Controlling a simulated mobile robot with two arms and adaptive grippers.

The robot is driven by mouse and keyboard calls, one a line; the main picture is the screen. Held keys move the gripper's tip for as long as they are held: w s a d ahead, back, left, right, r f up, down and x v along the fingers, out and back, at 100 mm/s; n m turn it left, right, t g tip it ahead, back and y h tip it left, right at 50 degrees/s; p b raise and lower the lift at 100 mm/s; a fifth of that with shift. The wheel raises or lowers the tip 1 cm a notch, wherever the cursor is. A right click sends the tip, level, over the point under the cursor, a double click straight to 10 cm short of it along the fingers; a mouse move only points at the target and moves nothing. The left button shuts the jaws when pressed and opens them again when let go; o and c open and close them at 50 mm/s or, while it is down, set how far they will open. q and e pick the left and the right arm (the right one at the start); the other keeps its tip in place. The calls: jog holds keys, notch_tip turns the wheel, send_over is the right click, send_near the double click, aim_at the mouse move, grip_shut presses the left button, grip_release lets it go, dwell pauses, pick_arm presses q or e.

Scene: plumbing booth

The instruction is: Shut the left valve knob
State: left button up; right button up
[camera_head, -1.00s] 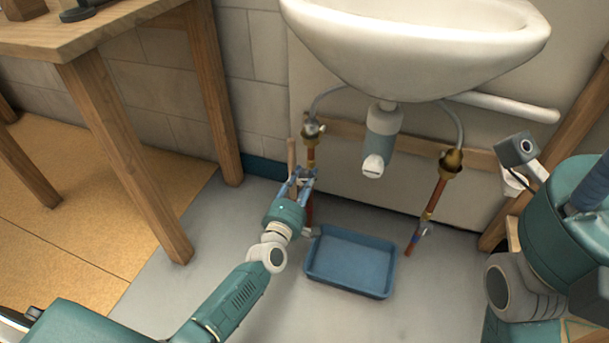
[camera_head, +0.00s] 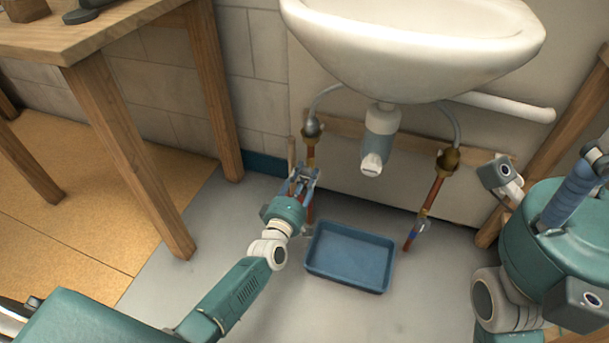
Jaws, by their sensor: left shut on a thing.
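The left copper supply pipe (camera_head: 310,154) runs down from a fitting (camera_head: 312,128) under the sink. My left gripper (camera_head: 303,178) reaches that pipe from the front and is shut at the left valve. The jaws largely hide the left valve knob, so its angle cannot be told. A thin brown upright piece (camera_head: 291,154) shows just left of the jaws; I cannot tell what it is. Parts of my right arm show at the right edge, but its fingertips are not seen.
A blue tray (camera_head: 350,285) lies on the floor right of my left gripper. The right pipe (camera_head: 433,191) carries its own valve (camera_head: 421,227). The white sink (camera_head: 415,55) and its drain trap (camera_head: 378,138) hang above. A wooden table (camera_head: 110,45) stands left.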

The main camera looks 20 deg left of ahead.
pick_arm(q)
jog(key=shift+d, duration=0.45)
jog(key=o, duration=0.9)
jog(key=shift+o, duration=1.4)
jog(key=shift+a, duration=0.1)
jog(key=shift+s+f, duration=0.1)
jog(key=shift+s, duration=0.1)
jog(key=s, duration=1.1)
jog(key=shift+s+a, duration=0.15)
jog(key=shift+s, duration=0.1)
